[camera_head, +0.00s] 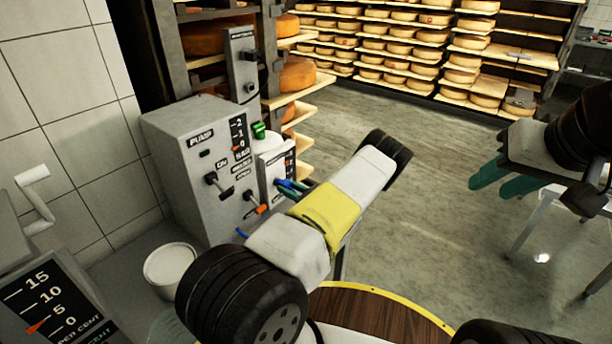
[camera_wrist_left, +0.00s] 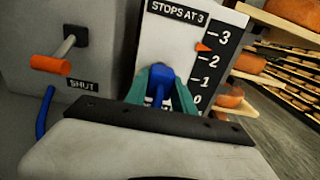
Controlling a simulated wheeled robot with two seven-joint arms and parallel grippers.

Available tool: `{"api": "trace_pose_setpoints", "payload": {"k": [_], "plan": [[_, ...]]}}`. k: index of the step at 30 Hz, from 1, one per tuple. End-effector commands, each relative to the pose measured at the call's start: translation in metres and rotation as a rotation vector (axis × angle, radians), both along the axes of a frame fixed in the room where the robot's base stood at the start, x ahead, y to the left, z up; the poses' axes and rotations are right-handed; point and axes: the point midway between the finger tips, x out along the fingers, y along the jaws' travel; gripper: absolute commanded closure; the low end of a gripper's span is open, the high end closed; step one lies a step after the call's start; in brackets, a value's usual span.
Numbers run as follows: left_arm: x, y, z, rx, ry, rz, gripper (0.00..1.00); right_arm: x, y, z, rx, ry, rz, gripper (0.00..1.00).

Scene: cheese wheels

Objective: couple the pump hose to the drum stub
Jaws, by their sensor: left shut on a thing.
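The grey pump cabinet (camera_head: 205,165) stands against the tiled wall, with a smaller white gauge box marked "STOPS AT 3" (camera_wrist_left: 178,45) at its right side. A blue hose (camera_wrist_left: 44,112) hangs below an orange-tipped lever in the left wrist view. My left gripper (camera_head: 290,186) is in front of the gauge box, its teal fingers shut on a blue piece (camera_wrist_left: 158,85). I cannot tell whether this piece is the hose end, and the fingers hide part of it. My right gripper (camera_head: 492,184) is open and empty at the right. I cannot make out the drum stub.
An orange-tipped lever (camera_wrist_left: 52,64) sticks out beside the "SHUT" label. A white bucket (camera_head: 170,268) stands left of my left arm. A round wooden top with a yellow rim (camera_head: 375,312) is at the bottom. Cheese shelves (camera_head: 430,50) line the back; the middle floor is free.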

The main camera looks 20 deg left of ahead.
Motion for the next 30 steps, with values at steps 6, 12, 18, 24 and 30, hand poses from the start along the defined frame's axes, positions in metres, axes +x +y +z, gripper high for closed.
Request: {"api": "trace_pose_setpoints", "payload": {"k": [6,12,18,24,30], "plan": [[0.001,0.004,0.0,-0.001,0.0,0.0,0.62,0.0,0.0,0.0,0.0,0.0,0.0,0.64],[0.001,0.004,0.0,0.0,0.0,0.0,0.44,0.0,0.0,0.0,0.0,0.0,0.0,0.64],[0.001,0.003,0.0,-0.001,0.0,-0.001,0.44,0.0,0.0,0.0,0.0,0.0,0.0,0.64],[-0.006,-0.019,0.0,0.0,0.001,-0.003,0.44,0.0,0.0,0.0,0.0,0.0,0.0,0.64],[-0.017,-0.051,0.0,0.0,0.001,-0.003,0.44,0.0,0.0,0.0,0.0,0.0,0.0,0.64]]}}
